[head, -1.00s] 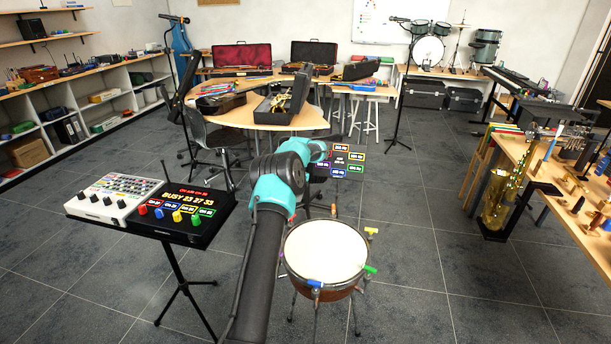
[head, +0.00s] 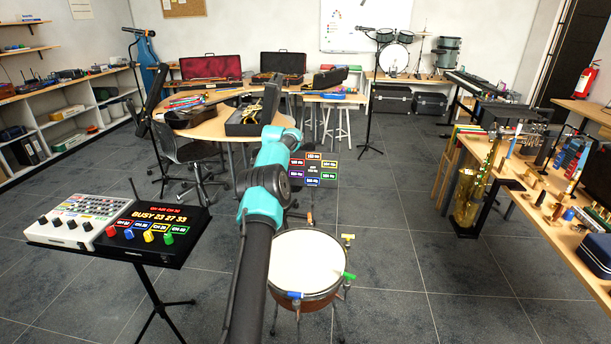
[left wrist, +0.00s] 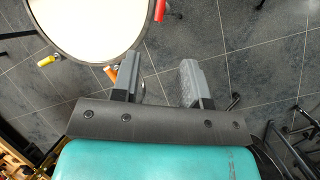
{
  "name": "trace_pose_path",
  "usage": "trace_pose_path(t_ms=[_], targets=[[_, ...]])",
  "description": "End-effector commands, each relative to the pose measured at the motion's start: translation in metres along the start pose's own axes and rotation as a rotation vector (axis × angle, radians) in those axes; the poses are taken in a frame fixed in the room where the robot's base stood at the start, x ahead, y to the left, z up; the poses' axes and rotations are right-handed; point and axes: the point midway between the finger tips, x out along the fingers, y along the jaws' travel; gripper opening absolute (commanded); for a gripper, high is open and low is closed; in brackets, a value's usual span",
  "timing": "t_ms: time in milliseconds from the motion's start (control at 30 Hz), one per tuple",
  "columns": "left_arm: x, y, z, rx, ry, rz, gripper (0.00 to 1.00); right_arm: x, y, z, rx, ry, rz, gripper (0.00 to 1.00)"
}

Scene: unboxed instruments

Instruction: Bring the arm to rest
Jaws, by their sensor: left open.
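My left arm rises from the bottom of the head view, and its teal wrist section reaches up past the drum. Its gripper is hidden behind the arm there. In the left wrist view my left gripper (left wrist: 160,64) has its two grey fingers spread apart, with only tiled floor between them and nothing held. The round white-topped drum (head: 304,262) stands on legs just right of my arm. Its rim and coloured pegs also show in the left wrist view (left wrist: 88,22), up and left of the fingers. My right gripper is in neither view.
A mixer (head: 78,218) and black channel box (head: 150,235) stand on a tripod at left. A panel of coloured tiles (head: 321,170) stands behind my wrist. A saxophone (head: 474,190) and crowded bench (head: 562,222) are at right. Floor between drum and bench is clear.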

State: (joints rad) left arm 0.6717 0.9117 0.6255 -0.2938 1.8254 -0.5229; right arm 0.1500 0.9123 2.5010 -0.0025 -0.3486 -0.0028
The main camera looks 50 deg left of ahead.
Motion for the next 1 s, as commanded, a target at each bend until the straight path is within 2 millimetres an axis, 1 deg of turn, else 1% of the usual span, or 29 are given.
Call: trace_pose_path(t_ms=[133,200,267,367,467,500,567,600,667,700,767,800,867,900,967,1000], targets=[[0.0,0.001,-0.002,0.002,0.002,-0.001,0.41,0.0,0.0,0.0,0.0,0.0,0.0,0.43],[0.002,0.006,-0.007,0.01,0.007,-0.004,0.41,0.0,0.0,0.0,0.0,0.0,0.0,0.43],[0.005,0.013,-0.016,0.025,0.018,-0.011,0.41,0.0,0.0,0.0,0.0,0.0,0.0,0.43],[0.013,0.035,-0.041,0.06,0.05,-0.027,0.41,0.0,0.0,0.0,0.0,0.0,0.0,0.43],[0.027,0.069,-0.073,0.109,0.099,-0.044,0.41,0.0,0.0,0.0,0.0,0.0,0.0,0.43],[0.033,0.085,-0.087,0.13,0.123,-0.051,0.41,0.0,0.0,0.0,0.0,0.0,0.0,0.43],[0.044,0.111,-0.108,0.161,0.159,-0.059,0.41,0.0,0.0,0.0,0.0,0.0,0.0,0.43],[0.051,0.129,-0.12,0.181,0.184,-0.063,0.41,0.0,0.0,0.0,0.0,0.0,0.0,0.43],[0.061,0.157,-0.136,0.211,0.222,-0.068,0.41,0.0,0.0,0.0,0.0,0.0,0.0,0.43],[0.068,0.176,-0.146,0.229,0.246,-0.069,0.41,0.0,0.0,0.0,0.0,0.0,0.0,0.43],[0.079,0.206,-0.159,0.256,0.283,-0.069,0.41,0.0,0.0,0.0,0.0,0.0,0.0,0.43],[0.087,0.226,-0.167,0.273,0.307,-0.068,0.41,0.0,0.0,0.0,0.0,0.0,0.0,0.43],[0.101,0.255,-0.176,0.296,0.341,-0.064,0.41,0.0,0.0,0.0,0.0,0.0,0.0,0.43],[0.111,0.274,-0.18,0.309,0.361,-0.059,0.41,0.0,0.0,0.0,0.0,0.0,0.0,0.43],[0.129,0.299,-0.184,0.321,0.386,-0.05,0.41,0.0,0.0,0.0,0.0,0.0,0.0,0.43],[0.142,0.312,-0.184,0.326,0.399,-0.044,0.41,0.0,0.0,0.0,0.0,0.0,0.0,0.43]])
